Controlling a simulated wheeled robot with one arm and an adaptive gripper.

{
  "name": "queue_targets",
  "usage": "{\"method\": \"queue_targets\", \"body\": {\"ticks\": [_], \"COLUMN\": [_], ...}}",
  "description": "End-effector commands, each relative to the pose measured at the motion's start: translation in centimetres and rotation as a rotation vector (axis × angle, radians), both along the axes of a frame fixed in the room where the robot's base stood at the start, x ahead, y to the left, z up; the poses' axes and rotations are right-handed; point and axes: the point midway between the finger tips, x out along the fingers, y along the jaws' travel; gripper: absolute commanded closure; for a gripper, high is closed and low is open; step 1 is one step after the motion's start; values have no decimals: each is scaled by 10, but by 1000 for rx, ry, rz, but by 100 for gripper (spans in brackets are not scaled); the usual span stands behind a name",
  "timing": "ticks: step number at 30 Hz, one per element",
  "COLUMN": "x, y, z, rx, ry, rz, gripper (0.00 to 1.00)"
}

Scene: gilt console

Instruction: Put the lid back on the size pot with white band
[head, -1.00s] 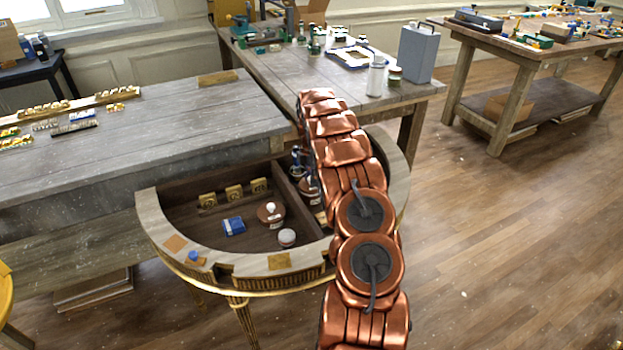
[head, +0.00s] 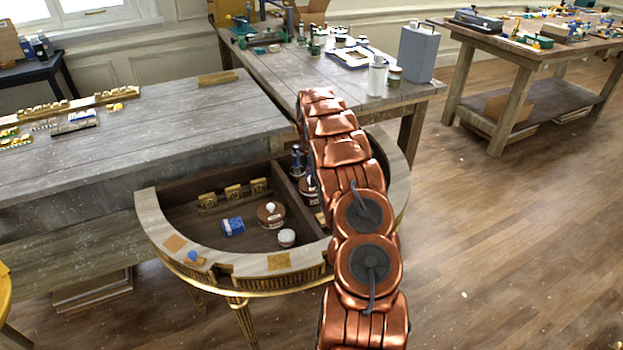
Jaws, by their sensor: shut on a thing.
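A brown pot with a pale band and a white knob on top (head: 270,215) stands in the left compartment of the half-round console (head: 160,228). A second brown pot with a pale band (head: 308,190) stands in the compartment to its right, partly hidden behind my copper arm. I cannot tell which is the size pot, or whether the second pot's top is open. A small round white-topped piece (head: 286,238) sits in front of the first pot. My gripper is hidden behind my arm, so its hold and any lid in it do not show.
A blue-and-white box (head: 232,226) and brass blocks (head: 233,192) are in the left compartment. A dark bottle-like object (head: 297,160) stands at the back of the right compartment. The console rim and dividers surround them. A grey workbench (head: 180,115) adjoins behind.

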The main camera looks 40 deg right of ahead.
Motion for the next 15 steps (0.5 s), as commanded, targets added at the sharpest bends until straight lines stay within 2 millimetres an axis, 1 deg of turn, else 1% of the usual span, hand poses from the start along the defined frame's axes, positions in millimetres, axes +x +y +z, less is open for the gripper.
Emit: {"method": "queue_targets", "body": {"ticks": [6, 7, 15], "x": [0, 0, 0], "y": [0, 0, 0], "z": [0, 0, 0], "rx": [0, 0, 0], "ry": [0, 0, 0], "rz": [0, 0, 0], "gripper": [100, 73, 45]}}
